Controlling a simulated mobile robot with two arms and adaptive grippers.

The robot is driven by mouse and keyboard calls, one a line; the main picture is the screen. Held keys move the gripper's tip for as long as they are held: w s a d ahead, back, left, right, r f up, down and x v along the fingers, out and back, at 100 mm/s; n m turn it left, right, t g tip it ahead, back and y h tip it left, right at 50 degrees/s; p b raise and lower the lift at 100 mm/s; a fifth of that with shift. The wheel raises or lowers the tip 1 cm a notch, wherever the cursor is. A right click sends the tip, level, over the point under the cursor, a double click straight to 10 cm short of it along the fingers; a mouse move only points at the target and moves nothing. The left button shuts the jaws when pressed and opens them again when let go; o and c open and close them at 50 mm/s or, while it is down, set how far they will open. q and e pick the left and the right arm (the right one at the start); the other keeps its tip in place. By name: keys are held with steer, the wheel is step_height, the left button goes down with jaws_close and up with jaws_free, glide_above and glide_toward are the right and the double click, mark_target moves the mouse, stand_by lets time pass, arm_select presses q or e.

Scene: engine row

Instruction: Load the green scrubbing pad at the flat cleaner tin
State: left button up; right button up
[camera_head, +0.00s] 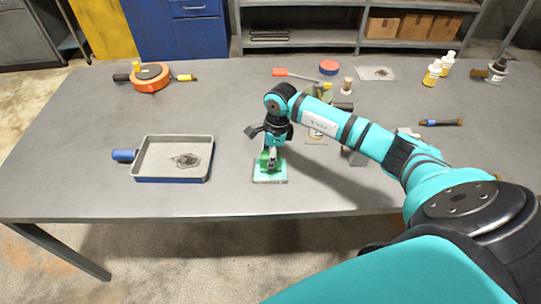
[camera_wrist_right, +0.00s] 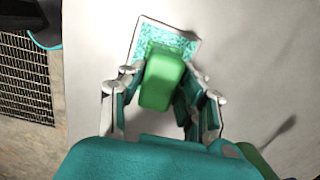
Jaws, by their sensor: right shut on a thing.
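The green scrubbing pad (camera_head: 265,164) is held upright between the fingers of my right gripper (camera_head: 271,157). It also shows in the right wrist view (camera_wrist_right: 161,82), with finger links of my right gripper (camera_wrist_right: 162,84) on both sides. The flat cleaner tin (camera_head: 270,180) lies right under the pad. In the right wrist view the tin (camera_wrist_right: 186,42) is a pale-rimmed square with mottled green-teal contents. The pad's lower end overlaps it there; I cannot tell whether they touch. My left gripper is not in view.
A metal tray (camera_head: 208,142) with a dark patch inside stands to the left, a blue cylinder (camera_head: 123,155) beside it. An orange ring (camera_head: 150,84), a red-handled tool (camera_head: 281,72) and yellow bottles (camera_head: 432,74) are farther back. The table's front left is clear.

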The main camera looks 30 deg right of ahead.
mark_target(268, 155)
steer(key=shift+f+b, duration=0.35)
steer(key=shift+f, duration=0.1)
steer(key=shift+s+f, duration=0.1)
stand_by(1.7)
step_height(268, 155, up, 2)
steer(key=shift+r+p, duration=0.1)
steer(key=shift+p, duration=0.25)
steer(key=shift+r+p, duration=1.35)
steer(key=shift+r, duration=1.15)
